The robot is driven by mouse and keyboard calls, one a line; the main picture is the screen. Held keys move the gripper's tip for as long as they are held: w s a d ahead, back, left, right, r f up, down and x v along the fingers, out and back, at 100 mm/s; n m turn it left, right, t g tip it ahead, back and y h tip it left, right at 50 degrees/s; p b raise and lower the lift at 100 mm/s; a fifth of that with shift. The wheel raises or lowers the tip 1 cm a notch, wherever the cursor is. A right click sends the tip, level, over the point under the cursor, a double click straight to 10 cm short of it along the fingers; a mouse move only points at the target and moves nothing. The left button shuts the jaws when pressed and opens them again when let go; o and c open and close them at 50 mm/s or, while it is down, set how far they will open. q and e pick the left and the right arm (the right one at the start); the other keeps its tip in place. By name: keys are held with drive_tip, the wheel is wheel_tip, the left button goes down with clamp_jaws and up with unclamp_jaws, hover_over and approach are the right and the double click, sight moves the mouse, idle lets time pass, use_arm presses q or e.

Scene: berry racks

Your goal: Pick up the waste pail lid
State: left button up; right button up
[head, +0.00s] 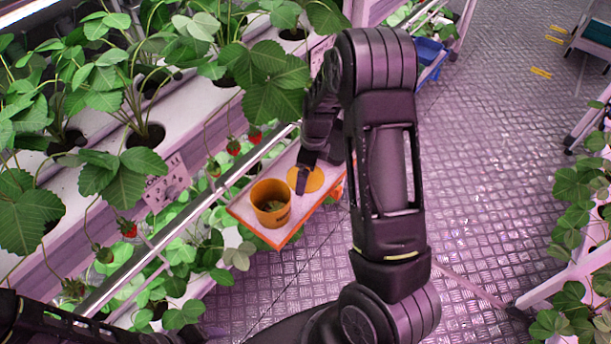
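The waste pail lid (316,181) is a flat yellow-orange disc lying on a small tray with an orange rim (286,240). The open waste pail (269,212), yellow-orange with some green matter inside, stands on the tray just left of the lid. My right gripper (303,182) points down over the lid, its tip overlapping the disc in the picture. I cannot tell whether it touches the lid or how far its fingers are apart. My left gripper is not in view; only dark parts of my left arm show at the bottom left.
Strawberry plants in white rack gutters (190,105) fill the left, with red berries (127,228) hanging. A metal rail (215,193) runs beside the tray. A blue crate (430,57) stands behind my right arm. The metal floor (490,150) on the right is largely clear.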

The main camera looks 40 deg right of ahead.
drive_tip(key=shift+c, duration=0.3)
drive_tip(key=c, duration=1.2)
drive_tip(key=shift+s+a, duration=0.1)
drive_tip(key=shift+s, duration=0.1)
drive_tip(key=c, duration=0.5)
drive_tip(key=shift+f, duration=0.1)
drive_tip(key=shift+c, duration=0.2)
